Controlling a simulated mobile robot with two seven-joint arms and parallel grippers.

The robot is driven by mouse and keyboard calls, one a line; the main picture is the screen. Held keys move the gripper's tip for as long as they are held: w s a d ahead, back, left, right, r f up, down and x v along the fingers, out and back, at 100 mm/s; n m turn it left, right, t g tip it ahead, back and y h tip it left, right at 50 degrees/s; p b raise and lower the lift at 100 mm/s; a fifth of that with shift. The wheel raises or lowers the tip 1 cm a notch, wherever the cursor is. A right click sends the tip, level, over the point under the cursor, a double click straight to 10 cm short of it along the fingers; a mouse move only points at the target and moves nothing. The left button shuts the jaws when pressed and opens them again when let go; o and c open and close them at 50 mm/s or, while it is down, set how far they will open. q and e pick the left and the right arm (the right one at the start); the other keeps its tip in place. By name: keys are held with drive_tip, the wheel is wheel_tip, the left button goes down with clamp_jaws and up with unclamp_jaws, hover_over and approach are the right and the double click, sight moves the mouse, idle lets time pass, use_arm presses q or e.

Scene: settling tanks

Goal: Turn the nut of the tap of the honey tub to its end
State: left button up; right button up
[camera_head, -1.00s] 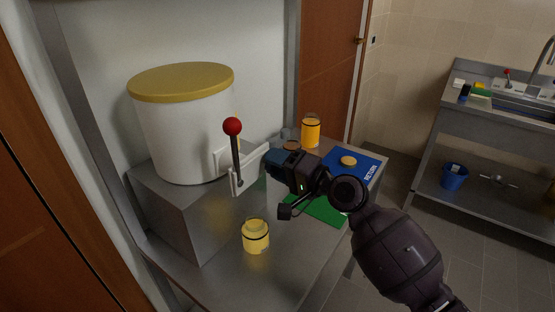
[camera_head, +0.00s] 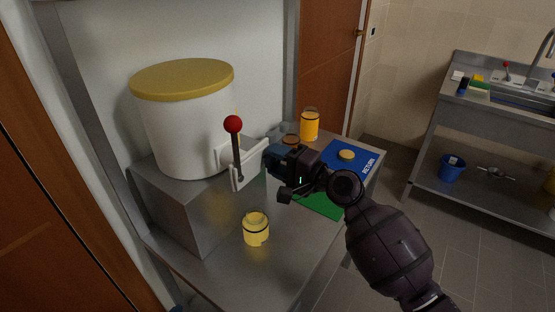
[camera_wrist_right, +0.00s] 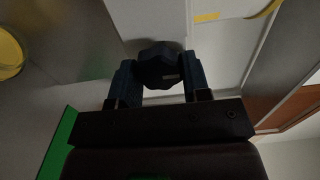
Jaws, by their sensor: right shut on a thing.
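The honey tub (camera_head: 185,128) is a white drum with a yellow lid, standing on a grey metal block. Its tap (camera_head: 247,166) is a white gate on the tub's right side, with a lever topped by a red ball (camera_head: 233,124). The nut (camera_wrist_right: 160,64) is a dark lobed knob in the right wrist view, between the two blue fingers. My right gripper (camera_wrist_right: 158,80) is shut on it; in the head view the gripper (camera_head: 272,157) reaches the tap from the right and hides the nut. My left gripper is not in view.
A yellow jar (camera_head: 256,229) stands open on the steel table below the tap. An orange jar (camera_head: 310,125) stands at the back. A blue mat (camera_head: 368,157) marked RETURN holds a yellow lid (camera_head: 347,155), beside a green mat (camera_head: 318,204). A sink bench (camera_head: 500,115) is far right.

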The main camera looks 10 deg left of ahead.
drive_tip(key=o, duration=0.9)
drive_tip(key=shift+d, duration=0.15)
drive_tip(key=b+v, duration=0.1)
drive_tip(key=v, duration=0.9)
drive_tip(key=shift+s+d+f, duration=0.1)
drive_tip(key=shift+s+d, duration=0.05)
drive_tip(key=shift+d, duration=0.1)
